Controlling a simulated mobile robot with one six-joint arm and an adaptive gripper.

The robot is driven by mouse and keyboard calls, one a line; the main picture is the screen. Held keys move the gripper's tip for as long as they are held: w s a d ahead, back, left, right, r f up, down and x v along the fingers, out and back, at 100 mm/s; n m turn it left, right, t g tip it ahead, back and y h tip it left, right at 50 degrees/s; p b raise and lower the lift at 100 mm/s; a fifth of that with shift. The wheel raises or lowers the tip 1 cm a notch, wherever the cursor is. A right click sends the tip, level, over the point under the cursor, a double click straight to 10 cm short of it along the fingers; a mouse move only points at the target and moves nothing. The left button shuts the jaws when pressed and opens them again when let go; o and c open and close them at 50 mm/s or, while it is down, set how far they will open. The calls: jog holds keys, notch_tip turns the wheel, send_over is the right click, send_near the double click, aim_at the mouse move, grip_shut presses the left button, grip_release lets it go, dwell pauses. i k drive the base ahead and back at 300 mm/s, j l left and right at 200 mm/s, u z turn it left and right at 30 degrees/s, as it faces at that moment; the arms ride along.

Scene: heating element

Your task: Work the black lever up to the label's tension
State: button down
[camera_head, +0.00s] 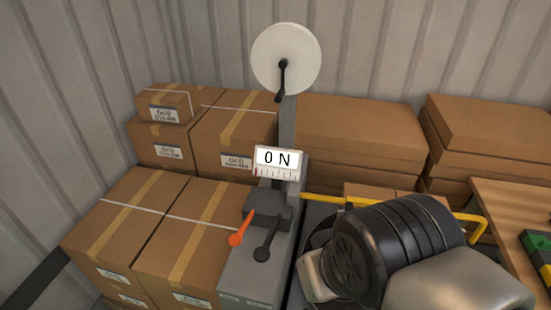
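The black lever (266,239) sits on the front of a grey machine (248,274), its knob end low and toward the viewer. An orange lever (241,230) stands just left of it, also slanting down. Above them a white label (278,157) reads "0 N" over a ruled scale with a red mark at its left end. A white disc (286,58) with a black crank handle (281,82) tops the post behind. My arm fills the lower right, right of the levers; I cannot make out my gripper's fingers.
Strapped cardboard boxes (130,222) stand close left of the machine, with more boxes (360,130) behind on the right. A yellow bar (335,199) runs behind my arm. A wooden table (515,205) with a green-and-black item (538,246) is at far right.

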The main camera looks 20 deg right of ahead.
aim_at(261, 254)
jog(key=j+z, duration=0.3)
jog(key=z, duration=0.15)
jog(key=j+z, duration=0.3)
jog(key=z, duration=0.2)
